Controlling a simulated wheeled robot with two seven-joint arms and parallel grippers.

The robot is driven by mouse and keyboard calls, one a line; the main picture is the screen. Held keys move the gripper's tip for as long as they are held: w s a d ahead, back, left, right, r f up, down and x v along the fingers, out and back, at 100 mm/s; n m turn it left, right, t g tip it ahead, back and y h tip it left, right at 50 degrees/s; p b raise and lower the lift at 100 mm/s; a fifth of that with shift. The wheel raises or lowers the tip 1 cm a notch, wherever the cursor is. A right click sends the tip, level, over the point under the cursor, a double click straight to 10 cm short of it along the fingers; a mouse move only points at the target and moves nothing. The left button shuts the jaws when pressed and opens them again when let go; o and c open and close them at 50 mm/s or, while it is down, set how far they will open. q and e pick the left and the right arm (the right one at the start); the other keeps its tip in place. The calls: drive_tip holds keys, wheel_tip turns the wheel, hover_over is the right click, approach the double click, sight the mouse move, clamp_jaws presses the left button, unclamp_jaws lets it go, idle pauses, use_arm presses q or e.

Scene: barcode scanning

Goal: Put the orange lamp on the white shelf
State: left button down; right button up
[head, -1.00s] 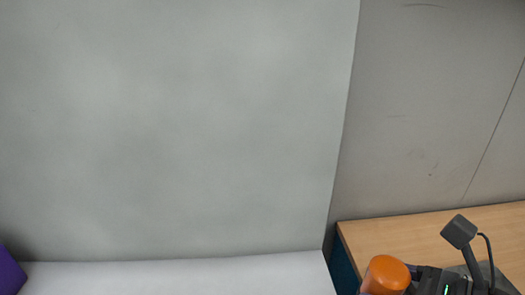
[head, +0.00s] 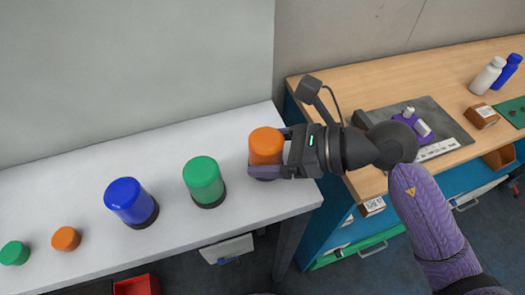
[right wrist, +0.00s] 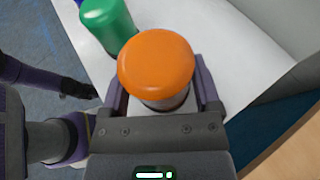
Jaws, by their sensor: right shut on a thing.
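The orange lamp (head: 266,146) has a rounded cap and is upright at the right end of the white shelf (head: 285,195). My right gripper (head: 268,168) reaches in from the right and is shut on the lamp below its cap. The right wrist view shows the lamp (right wrist: 156,65) between the two fingers, over the shelf's white surface. I cannot tell whether its base touches the shelf. A dark arm end, probably my left gripper (right wrist: 78,88), shows at the left of the right wrist view, its jaws unclear.
A green lamp (head: 203,181) stands just left of the orange one, then a blue lamp (head: 128,202). A small orange lamp (head: 66,239) and small green lamp (head: 15,253) are farther left. The wooden workbench (head: 360,70) is at right. A red bin (head: 136,286) lies below.

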drive_tip(key=shift+f, duration=1)
drive_tip(key=o, duration=1.1)
drive_tip(key=shift+o, duration=0.2)
drive_tip(key=shift+r, duration=0.3)
drive_tip(key=v, duration=1.2)
drive_tip(key=shift+s, duration=0.1)
